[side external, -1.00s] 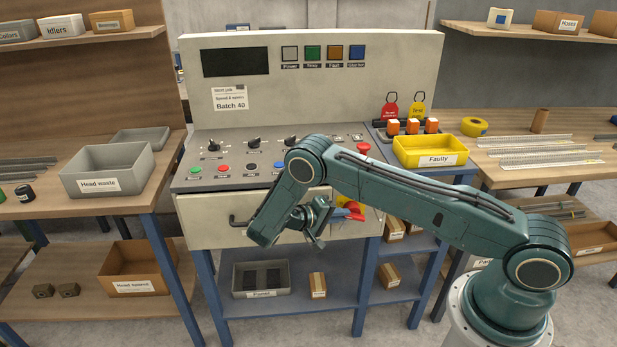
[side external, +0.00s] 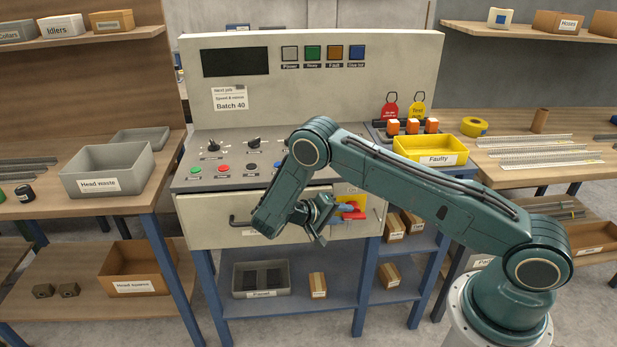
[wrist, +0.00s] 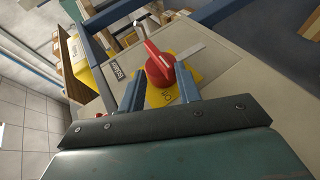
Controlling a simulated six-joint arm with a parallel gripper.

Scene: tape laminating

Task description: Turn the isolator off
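The isolator is a red rotary handle (wrist: 160,67) on a yellow plate (wrist: 182,97), set in the cream front panel of the machine. In the wrist view its grip ridge slants toward the upper left. My gripper (wrist: 160,84) is open, with one blue finger on each side of the handle's near part. I cannot tell whether either finger touches it. In the side view my gripper (side external: 345,210) is at the yellow plate (side external: 352,201), right of the drawer, and hides much of the handle.
A label reading "Isolator" (wrist: 117,74) is beside the plate. A grey metal tab (wrist: 190,52) stands close to the handle. The drawer handle (side external: 238,221) sticks out at the left.

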